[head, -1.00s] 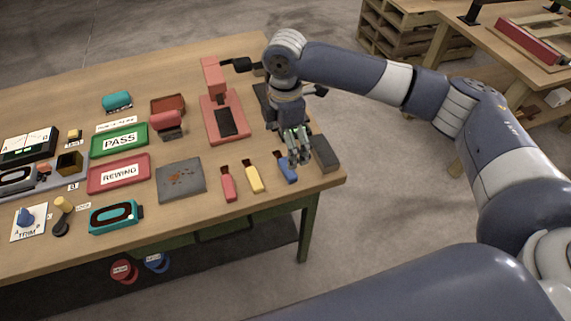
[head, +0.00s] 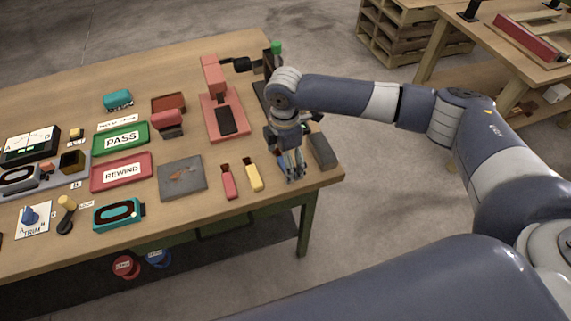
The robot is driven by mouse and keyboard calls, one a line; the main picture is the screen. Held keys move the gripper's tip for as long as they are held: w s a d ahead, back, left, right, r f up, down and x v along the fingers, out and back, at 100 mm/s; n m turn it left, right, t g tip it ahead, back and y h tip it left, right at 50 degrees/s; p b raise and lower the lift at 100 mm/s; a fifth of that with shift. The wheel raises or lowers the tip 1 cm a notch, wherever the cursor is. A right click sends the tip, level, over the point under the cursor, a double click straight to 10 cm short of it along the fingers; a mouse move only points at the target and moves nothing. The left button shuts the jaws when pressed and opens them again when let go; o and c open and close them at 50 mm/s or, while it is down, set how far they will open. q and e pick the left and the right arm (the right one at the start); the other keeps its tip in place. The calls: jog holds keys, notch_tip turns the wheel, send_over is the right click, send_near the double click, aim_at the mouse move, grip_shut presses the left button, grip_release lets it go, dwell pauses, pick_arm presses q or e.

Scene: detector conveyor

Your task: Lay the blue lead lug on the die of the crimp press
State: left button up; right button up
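The crimp press (head: 212,79) is pink, with a flat base and a dark die plate (head: 226,121) on it, left of my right arm. My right gripper (head: 293,174) points down at the table's right end, over the spot of the blue lead lug. The lug itself is hidden or blends with the fingers, so I cannot tell whether they are closed on it. A red lug (head: 228,182) and a yellow lug (head: 254,176) lie to the left of the gripper. The die plate looks bare. My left gripper is not in view.
A dark grey block (head: 321,151) stands close right of my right gripper, near the table edge. Bare wood lies between the lugs and press.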

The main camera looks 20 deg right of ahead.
jog(key=shift+s, duration=0.1)
jog(key=c, duration=0.7)
jog(key=shift+s+f, duration=0.1)
jog(key=shift+s, duration=0.05)
notch_tip(320, 180, up, 3)
jog(key=shift+r+b, duration=0.2)
jog(key=shift+b, duration=0.45)
jog(key=s+a+r+b, duration=0.1)
jog(key=s+b, duration=0.1)
jog(key=s, duration=1.3)
jog(key=shift+s+a+r, duration=0.2)
jog(key=shift+a+r, duration=0.2)
